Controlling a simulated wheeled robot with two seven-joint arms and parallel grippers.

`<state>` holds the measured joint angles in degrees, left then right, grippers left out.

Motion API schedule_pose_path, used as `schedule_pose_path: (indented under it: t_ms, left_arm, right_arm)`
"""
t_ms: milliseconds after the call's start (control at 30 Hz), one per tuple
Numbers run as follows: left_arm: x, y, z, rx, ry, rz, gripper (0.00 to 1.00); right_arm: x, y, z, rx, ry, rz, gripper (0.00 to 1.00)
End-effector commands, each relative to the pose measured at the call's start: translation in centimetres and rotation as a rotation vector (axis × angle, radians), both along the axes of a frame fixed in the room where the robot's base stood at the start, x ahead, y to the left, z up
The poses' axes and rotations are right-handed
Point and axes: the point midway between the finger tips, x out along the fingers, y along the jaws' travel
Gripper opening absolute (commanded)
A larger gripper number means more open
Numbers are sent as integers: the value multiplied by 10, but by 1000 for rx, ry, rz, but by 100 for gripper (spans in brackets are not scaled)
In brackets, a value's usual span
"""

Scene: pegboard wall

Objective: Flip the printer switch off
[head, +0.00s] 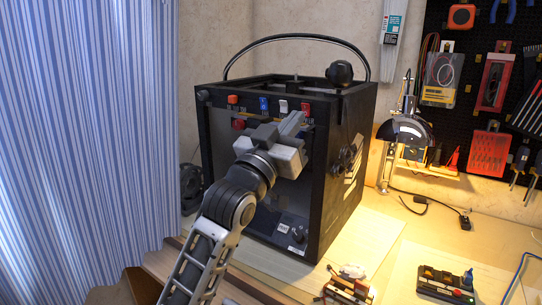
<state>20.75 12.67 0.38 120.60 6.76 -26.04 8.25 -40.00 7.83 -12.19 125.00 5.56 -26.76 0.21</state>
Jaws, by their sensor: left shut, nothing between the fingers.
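The printer (344,204) is a black box-shaped frame standing on the wooden bench. Along its top front edge sits a row of small coloured switches: an orange one (233,99), a blue one (264,103), a white one (283,106) and a red one (305,108). A further red part (239,124) shows just below the row. My left gripper (294,124) is shut and empty, in front of the printer's upper front, just below the white and red switches. I cannot tell whether it touches them. The gripper and arm hide much of the printer's front. My right gripper is out of view.
A lit desk lamp (405,130) stands right of the printer. A power strip (445,284) and a small tool holder (347,287) lie at the bench front. A tool-hung pegboard (473,85) is at right, a striped curtain (90,130) at left.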

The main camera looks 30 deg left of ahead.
Motion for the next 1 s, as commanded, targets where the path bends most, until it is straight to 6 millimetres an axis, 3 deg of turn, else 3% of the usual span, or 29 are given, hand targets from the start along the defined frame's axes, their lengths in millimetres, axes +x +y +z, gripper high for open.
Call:
schedule_pose_path:
  t_ms: [67,100,267,500,1000]
  left_arm:
    - [-11,-5,3,0,1,-13,0]
    - [-17,-5,-13,-1,5,-13,0]
    - [-45,-3,-40,-1,5,-13,0]
    - [-73,0,-64,-1,1,-13,0]
    - [-80,0,-69,-1,-1,-13,0]
  right_arm:
    - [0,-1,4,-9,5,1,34]
    - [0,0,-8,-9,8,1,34]
    - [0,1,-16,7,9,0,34]
    - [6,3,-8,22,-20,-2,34]
    - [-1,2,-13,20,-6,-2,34]
